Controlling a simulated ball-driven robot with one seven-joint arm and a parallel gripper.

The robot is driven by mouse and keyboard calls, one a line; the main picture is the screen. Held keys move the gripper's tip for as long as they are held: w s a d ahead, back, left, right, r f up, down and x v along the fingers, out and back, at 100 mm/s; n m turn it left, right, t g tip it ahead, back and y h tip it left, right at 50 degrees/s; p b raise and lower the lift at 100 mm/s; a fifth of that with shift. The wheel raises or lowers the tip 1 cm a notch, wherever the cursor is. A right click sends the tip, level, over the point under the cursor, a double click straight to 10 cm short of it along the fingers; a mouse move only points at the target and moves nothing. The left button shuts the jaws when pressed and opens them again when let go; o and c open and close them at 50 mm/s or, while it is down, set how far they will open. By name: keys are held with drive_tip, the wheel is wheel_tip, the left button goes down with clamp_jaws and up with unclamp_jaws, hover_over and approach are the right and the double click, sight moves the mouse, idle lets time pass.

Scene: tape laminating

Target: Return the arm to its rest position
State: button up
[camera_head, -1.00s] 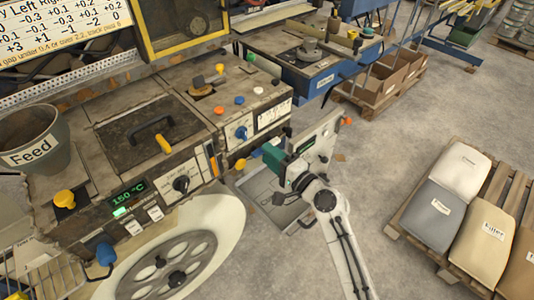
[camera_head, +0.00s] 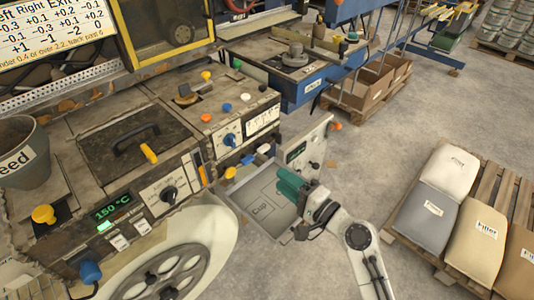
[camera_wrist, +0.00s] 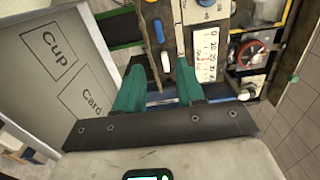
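The tray also shows at the left of the wrist view (camera_wrist: 95,50), with outlined places marked "Cup" and "Card". My arm runs down to the lower right of the head view.
The worn machine (camera_head: 150,140) with knobs, a "150 °C" display and a feed bucket (camera_head: 22,152) fills the left. A pallet (camera_head: 497,195) with several sacks stands at the right. A blue bench (camera_head: 310,90) stands behind. The floor between pallet and machine is clear.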

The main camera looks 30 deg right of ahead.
drive_tip(key=s+a+f+n+g, duration=0.4)
drive_tip(key=s+f+n+g, duration=0.3)
drive_tip(key=n, duration=0.3)
drive_tip(key=s+d+f+n+g+h, duration=0.1)
drive_tip(key=s+d+f+g+h, duration=0.1)
drive_tip(key=s, duration=0.5)
drive_tip(key=s+d+f+n+g+h, duration=0.1)
drive_tip(key=s+d+f+g+h, duration=0.1)
drive_tip(key=s+g, duration=0.2)
drive_tip(key=s+d+f+n+g+h, duration=0.1)
drive_tip(key=s+d+n+g, duration=0.1)
drive_tip(key=s, duration=0.8)
drive_tip(key=shift+s+d+f+g+h, duration=0.3)
drive_tip(key=shift+d+f+g+h, duration=0.1)
drive_tip(key=shift+g, duration=0.2)
